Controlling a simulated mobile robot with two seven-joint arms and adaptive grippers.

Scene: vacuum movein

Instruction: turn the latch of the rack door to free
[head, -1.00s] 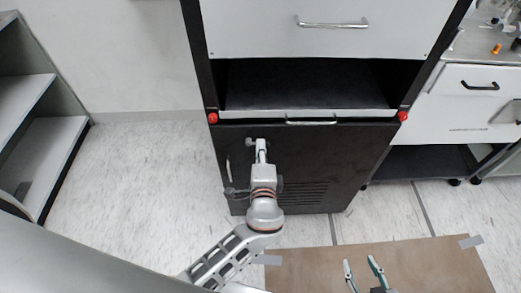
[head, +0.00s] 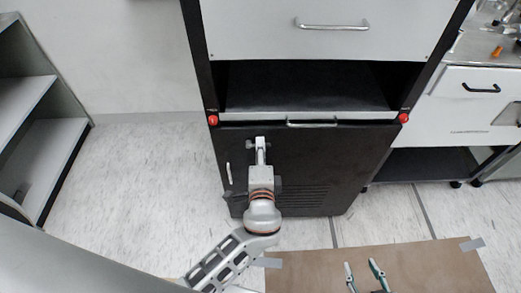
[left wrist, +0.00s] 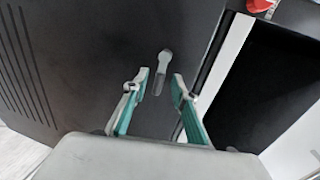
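The rack's black lower door (head: 305,165) is closed flush in the head view. Its small grey latch (head: 249,145) is at the upper left of the door, partly hidden by my left gripper (head: 262,147). In the left wrist view the latch (left wrist: 163,65) has a rounded end and a narrow tail. The tail lies between the parted fingertips of my left gripper (left wrist: 157,82); contact cannot be told. My right gripper (head: 363,264) is open and empty, low in the head view over the brown mat.
A pale vertical handle (head: 228,172) is at the door's left edge. Red knobs (head: 213,119) (head: 404,118) mark the rack's corners above the door. A grey shelf (head: 40,130) stands left and a drawer bench (head: 470,100) right. The brown mat (head: 310,275) lies in front.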

